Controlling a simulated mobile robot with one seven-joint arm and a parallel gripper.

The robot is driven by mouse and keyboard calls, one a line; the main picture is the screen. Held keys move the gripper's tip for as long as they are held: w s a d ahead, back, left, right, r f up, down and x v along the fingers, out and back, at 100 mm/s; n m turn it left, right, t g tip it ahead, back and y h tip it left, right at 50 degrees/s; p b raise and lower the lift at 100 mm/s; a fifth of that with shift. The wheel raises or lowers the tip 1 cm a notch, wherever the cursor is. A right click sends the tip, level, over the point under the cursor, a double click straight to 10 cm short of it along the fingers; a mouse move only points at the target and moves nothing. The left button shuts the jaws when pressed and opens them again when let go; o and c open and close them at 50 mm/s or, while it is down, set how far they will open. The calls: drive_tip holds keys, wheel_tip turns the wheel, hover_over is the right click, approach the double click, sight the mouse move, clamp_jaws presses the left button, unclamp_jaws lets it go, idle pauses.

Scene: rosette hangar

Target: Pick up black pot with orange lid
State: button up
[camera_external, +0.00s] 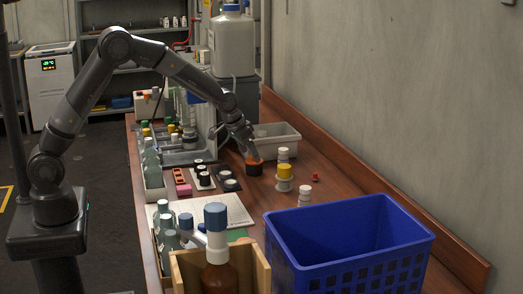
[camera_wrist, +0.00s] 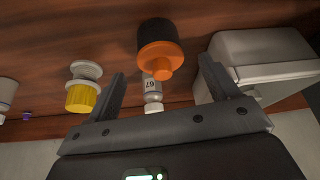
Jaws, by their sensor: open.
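The black pot with the orange lid stands on the wooden bench in the external view (camera_external: 254,168), just below my gripper (camera_external: 249,148). In the wrist view the black pot (camera_wrist: 176,32) shows with its orange lid (camera_wrist: 160,60) facing the camera. It lies between the lines of my two fingers, beyond or near the fingertips (camera_wrist: 162,67). My gripper is open, and I see no finger touching the pot. The exact gap between fingertips and pot is hard to tell.
A white bottle (camera_wrist: 153,92) shows close to the lid. A blue crate (camera_external: 350,235) fills the near right. Dark-topped jars (camera_external: 204,179) stand to the left.

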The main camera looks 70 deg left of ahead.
sight(254, 168)
drive_tip(key=shift+x, duration=2.8)
drive_tip(key=c, duration=1)
drive_tip(key=shift+c, duration=0.4)
drive_tip(key=shift+r, duration=0.2)
